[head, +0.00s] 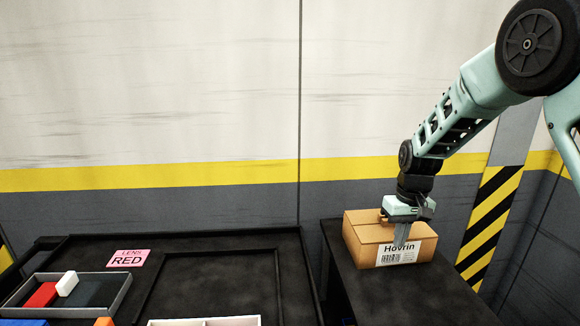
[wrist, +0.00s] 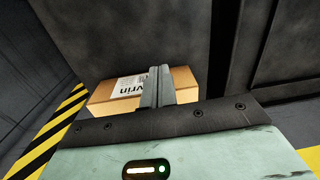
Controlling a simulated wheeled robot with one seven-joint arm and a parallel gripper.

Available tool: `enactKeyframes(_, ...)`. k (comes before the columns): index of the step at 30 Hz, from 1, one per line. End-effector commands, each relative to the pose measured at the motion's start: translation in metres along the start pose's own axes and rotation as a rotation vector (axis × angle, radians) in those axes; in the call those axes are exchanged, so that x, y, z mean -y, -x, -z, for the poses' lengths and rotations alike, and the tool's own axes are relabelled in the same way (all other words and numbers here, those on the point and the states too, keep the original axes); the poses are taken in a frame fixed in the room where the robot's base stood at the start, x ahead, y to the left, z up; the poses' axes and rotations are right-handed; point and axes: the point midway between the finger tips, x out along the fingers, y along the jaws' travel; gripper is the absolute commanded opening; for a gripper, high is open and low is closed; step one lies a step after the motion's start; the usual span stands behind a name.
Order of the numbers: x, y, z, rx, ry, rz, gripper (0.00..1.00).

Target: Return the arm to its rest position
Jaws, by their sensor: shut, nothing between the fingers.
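My gripper (head: 401,241) hangs from my arm, pointing down in front of a cardboard box (head: 365,233) labelled "Hovrin". Its fingers are shut together with nothing between them. They overlap the box's label in the head view; I cannot tell whether they touch the box. In the wrist view the shut fingers (wrist: 155,85) stand in front of the same box (wrist: 122,92). My arm reaches down from the upper right of the head view.
The box sits on a dark surface (head: 375,290) at the right. Left of it is a dark bed (head: 215,265) with a grey tray (head: 115,305) holding a red and a white block, and a pink "LENS RED" card (head: 128,259). A wall (head: 150,190) stands behind; a striped post (head: 490,215) is at right.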

Motion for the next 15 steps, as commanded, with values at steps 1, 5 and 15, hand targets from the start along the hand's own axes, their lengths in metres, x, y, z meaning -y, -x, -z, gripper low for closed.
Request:
enactKeyframes(1, 0.029, 0.013, -0.015, -0.003, 0.037, 0.022, 0.00)
enactKeyframes(5, 0.101, 0.039, -0.069, -0.002, 0.144, 0.070, 0.00)
enactKeyframes(15, 0.201, 0.075, -0.264, 0.003, 0.475, 0.060, 0.00)
